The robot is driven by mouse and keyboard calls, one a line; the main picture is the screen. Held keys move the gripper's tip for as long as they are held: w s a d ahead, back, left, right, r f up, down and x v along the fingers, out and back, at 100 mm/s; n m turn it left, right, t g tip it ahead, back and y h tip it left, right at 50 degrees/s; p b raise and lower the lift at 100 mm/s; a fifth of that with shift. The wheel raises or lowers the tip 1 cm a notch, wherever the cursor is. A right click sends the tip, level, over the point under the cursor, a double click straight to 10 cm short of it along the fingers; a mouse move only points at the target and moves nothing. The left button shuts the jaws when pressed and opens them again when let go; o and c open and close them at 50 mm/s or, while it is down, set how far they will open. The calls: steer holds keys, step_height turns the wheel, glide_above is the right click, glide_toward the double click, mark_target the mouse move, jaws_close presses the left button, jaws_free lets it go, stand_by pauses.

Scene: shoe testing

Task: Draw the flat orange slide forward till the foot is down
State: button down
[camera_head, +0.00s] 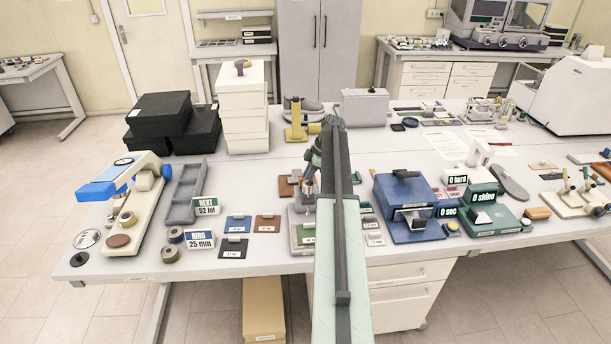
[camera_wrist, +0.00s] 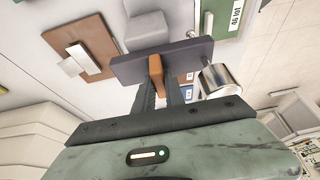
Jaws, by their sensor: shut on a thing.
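The flat orange slide (camera_wrist: 184,66) shows in the wrist view as a small orange tab against a dark grey plate (camera_wrist: 130,67). My gripper (camera_wrist: 164,76) is shut on the tab, its two dark fingers reaching up to it. A shiny metal cylinder (camera_wrist: 218,80) stands beside the plate's right end. A light grey block (camera_wrist: 146,28) lies beyond the plate. In the head view my arm hides most of this device, with part of its grey base (camera_head: 297,216) showing. I cannot make out the foot, nor whether it is down.
In the wrist view, a brown plate with a metal piece (camera_wrist: 93,62) lies left and a green "46 lot" card (camera_wrist: 232,18) upper right. In the head view, a blue device (camera_head: 402,190) stands right of my arm, with several swatches (camera_head: 238,224) left of it.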

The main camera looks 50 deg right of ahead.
steer(key=s+a, duration=0.4)
steer(key=s, duration=0.1)
steer(key=s+a, duration=0.2)
steer(key=shift+s+a, duration=0.1)
steer(key=shift+s, duration=0.15)
steer(key=c, duration=1.4)
jaws_free()
steer(key=shift+s, duration=0.1)
steer(key=p, duration=0.8)
glide_toward(309, 196)
steer(key=s+a+r, duration=0.2)
steer(key=a, duration=0.1)
steer(key=shift+s+a+f+b, duration=0.15)
steer(key=shift+a+f+b, duration=0.1)
steer(key=shift+b, duration=0.15)
